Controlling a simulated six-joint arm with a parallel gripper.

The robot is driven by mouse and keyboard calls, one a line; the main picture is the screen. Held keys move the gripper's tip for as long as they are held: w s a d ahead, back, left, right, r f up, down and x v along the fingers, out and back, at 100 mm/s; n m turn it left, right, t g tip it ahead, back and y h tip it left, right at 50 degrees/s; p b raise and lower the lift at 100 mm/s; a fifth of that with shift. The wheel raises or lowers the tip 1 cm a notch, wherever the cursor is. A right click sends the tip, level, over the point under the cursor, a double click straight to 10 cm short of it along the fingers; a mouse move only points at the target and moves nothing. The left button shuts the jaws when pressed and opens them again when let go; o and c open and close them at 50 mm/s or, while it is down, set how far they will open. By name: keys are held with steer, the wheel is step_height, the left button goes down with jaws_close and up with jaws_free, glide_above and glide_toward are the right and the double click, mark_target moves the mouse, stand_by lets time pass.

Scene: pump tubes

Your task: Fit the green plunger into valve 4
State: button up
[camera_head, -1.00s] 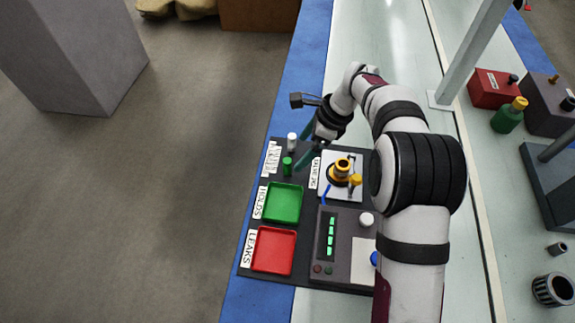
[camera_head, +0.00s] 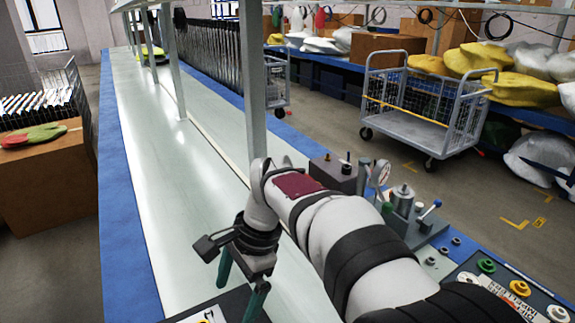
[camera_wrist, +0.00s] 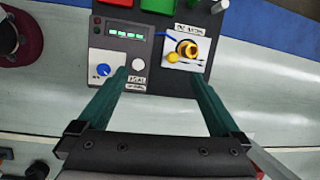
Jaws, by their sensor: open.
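My gripper (camera_wrist: 160,76) is open and empty in the wrist view, its two dark green fingers spread above the dark board (camera_wrist: 152,80). A yellow valve fitting (camera_wrist: 187,48) with a small yellow knob (camera_wrist: 172,57) sits on a white plate beyond the right fingertip. The label beside it is too small to read as valve 4. In the head view my gripper (camera_head: 236,303) hangs at the bottom, with little of the board showing. I cannot make out the green plunger in either current view. A white cap (camera_wrist: 219,5) is cut off at the wrist view's top edge.
A panel with green lights (camera_wrist: 125,34) and a blue knob (camera_wrist: 103,70) lies left of the valve. A green tray (camera_wrist: 160,5) is partly cut off. In the head view, a board with green (camera_head: 486,266), yellow (camera_head: 520,288) and white rings lies lower right.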

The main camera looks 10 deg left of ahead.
steer(key=s+d, duration=0.4)
steer(key=d, duration=0.4)
steer(key=s+d+r+n+t, duration=0.1)
steer(key=s+d, duration=0.2)
steer(key=d, duration=0.5)
steer(key=shift+s+d, duration=0.15)
steer(key=shift+s, duration=0.2)
steer(key=shift+n+t+h, duration=0.4)
steer(key=shift+n+h, duration=0.2)
steer(key=shift+n, duration=0.1)
steer(key=s+d+f, duration=0.1)
steer(key=s+d, duration=0.1)
steer(key=s, duration=0.1)
steer(key=s+d+f, duration=0.1)
steer(key=s+d, duration=0.1)
steer(key=s, duration=0.1)
steer(key=s+d+f, duration=0.2)
steer(key=s+d, duration=0.1)
steer(key=shift+s+d, duration=0.1)
steer(key=shift+s, duration=0.25)
steer(key=shift+c, duration=0.7)
steer(key=shift+s+d+f, duration=0.1)
steer(key=shift+s+f, duration=0.15)
steer(key=shift+s, duration=0.05)
steer(key=shift+c, duration=2.2)
steer(key=shift+w, duration=0.1)
